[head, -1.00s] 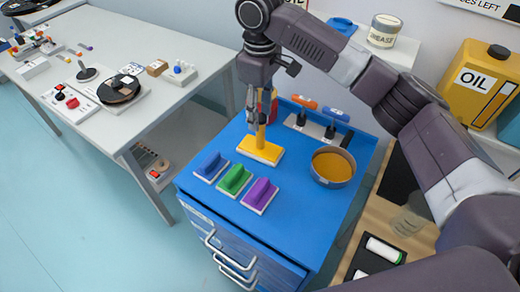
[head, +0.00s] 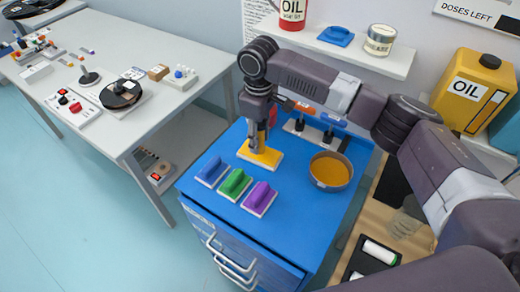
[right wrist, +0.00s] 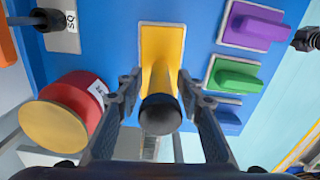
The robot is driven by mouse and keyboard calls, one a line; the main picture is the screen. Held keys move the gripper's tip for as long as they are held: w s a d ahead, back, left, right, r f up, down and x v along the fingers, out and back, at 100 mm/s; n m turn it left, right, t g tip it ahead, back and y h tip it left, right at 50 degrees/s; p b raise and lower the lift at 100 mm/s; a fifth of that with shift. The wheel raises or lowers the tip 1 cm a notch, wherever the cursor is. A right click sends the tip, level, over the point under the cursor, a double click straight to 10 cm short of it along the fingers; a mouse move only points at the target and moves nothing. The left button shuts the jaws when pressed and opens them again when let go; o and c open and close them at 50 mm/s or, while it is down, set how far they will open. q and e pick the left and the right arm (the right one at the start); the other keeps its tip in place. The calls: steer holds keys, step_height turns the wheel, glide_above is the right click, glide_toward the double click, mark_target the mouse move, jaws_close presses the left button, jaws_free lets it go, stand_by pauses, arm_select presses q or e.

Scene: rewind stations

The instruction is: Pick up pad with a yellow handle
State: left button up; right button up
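The pad with a yellow handle (head: 266,156) lies flat on the blue top of a drawer cabinet (head: 232,146). In the right wrist view the yellow pad (right wrist: 160,38) has an upright yellow handle with a black end (right wrist: 160,114). My right gripper (head: 259,146) points down over it. In the right wrist view the right gripper (right wrist: 157,80) is open, with one finger on each side of the handle and small gaps visible. The gripper hides part of the handle in the head view. My left gripper is not in view.
Blue (head: 212,171), green (head: 235,184) and purple (head: 260,198) pads lie in front. A round pan (head: 331,171) stands to the right. A red can (right wrist: 70,112) is close beside the gripper. Behind is a rack of handled tools (head: 306,130). The cabinet's front right is clear.

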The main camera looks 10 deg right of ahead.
jaws_close()
steer(key=shift+r, duration=0.1)
step_height(320, 180, up, 14)
steer(key=b, duration=0.3)
steer(key=shift+w, duration=0.1)
step_height(320, 180, up, 6)
steer(key=shift+f+p, duration=0.1)
steer(key=shift+p, duration=0.3)
